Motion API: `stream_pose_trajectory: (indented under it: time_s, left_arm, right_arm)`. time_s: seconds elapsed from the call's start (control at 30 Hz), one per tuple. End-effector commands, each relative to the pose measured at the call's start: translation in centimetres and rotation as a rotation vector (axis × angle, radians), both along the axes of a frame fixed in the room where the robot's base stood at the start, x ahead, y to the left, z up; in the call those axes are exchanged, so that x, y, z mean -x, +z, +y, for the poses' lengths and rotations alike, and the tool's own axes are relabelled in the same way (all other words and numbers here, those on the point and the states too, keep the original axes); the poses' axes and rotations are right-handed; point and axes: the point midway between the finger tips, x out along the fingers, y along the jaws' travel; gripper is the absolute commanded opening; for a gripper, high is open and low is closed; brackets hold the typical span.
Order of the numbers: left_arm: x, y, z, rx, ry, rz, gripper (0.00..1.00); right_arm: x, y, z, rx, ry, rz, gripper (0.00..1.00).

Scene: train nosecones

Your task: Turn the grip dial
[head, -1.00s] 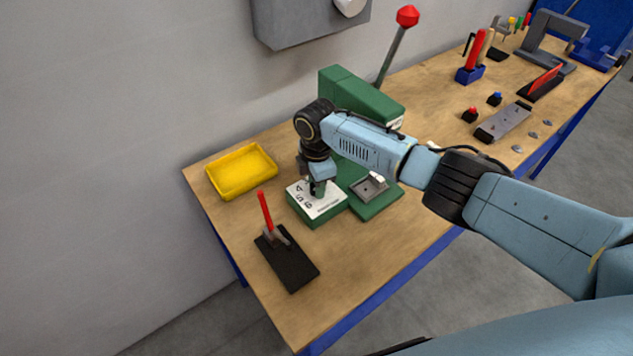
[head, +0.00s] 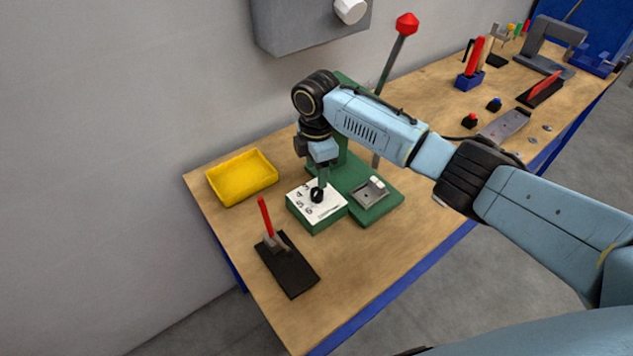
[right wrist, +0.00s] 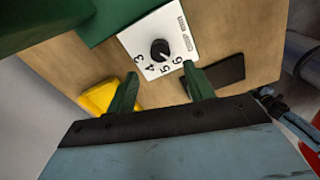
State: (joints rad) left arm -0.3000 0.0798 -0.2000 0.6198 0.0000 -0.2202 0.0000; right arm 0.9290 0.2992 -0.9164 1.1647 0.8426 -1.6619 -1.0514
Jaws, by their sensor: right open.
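The grip dial is a black round knob (head: 317,195) on a white numbered plate (head: 328,209) on top of a green box. In the right wrist view the dial (right wrist: 160,49) shows whole, with the numbers 3, 4, 5 and 6 around its near side on the plate (right wrist: 138,42). My right gripper (head: 321,180) points down just above the dial. In the right wrist view its two green fingers (right wrist: 162,92) are spread apart with nothing between them, and the dial lies beyond their tips. My left gripper is not in view.
A green press with a red-knobbed lever (head: 406,24) stands behind the dial, partly hidden by my arm. A yellow tray (head: 243,178) is at the left. A black pad (head: 288,268) with a red-handled tool lies in front. Wood between the pad and the bench's front edge is bare.

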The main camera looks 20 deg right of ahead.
Motion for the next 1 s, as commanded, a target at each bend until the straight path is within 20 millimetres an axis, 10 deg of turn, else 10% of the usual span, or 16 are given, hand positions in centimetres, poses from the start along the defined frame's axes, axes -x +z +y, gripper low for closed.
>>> stream_pose_trajectory:
  time_s: [0.33,1.0]
  left_arm:
    - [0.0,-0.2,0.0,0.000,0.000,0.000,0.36]
    - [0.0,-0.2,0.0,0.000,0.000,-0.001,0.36]
  right_arm:
    - [0.0,5.5,0.0,0.001,0.000,-0.001,0.52]
    - [0.6,5.2,0.5,-0.009,-0.007,0.001,0.52]
